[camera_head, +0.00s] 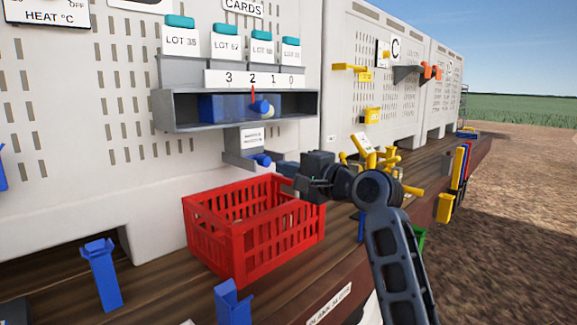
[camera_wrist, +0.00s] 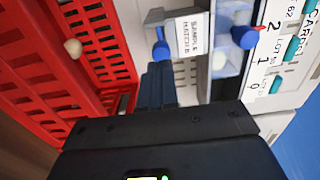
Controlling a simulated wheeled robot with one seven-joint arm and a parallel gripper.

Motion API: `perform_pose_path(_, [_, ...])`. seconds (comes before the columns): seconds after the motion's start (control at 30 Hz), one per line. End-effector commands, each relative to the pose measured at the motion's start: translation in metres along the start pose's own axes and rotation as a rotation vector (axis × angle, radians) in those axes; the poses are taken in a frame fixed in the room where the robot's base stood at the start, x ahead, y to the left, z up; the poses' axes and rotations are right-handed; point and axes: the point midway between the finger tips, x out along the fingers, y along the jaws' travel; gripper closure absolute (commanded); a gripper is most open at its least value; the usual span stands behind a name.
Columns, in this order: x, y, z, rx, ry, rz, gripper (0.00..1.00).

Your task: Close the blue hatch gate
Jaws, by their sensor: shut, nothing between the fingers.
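A small grey sample hatch (camera_head: 240,150) with a white label sits on the wall, with a blue knob (camera_head: 262,160) at its lower right. In the wrist view the hatch's label (camera_wrist: 195,37) and blue knob (camera_wrist: 161,50) lie just beyond my fingers. Above it, a grey slot box (camera_head: 168,112) holds a blue sliding block (camera_head: 222,107) with a blue knob under the red pointer near 2. I cannot tell which blue part is the gate. My gripper (camera_head: 284,169) is shut and empty, just right of and slightly below the hatch knob; its fingers (camera_wrist: 158,82) also show in the wrist view.
A red crate (camera_head: 238,238) stands on the wooden bench below the hatch. A small round tan thing (camera_wrist: 73,47) shows at the crate in the wrist view. Blue posts (camera_head: 101,275) stand at the front left. Yellow handles (camera_head: 372,150) crowd the bench behind my arm.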

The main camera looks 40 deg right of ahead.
Motion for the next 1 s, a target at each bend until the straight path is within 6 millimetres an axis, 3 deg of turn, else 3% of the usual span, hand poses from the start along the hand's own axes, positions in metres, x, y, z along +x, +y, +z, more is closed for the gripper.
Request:
perform_pose_path(0.7, [-0.092, 0.001, -0.001, 0.000, 0.003, -0.001, 1.00])
perform_pose_path(1.0, [-0.102, 0.001, -0.001, 0.001, 0.001, 0.001, 1.00])
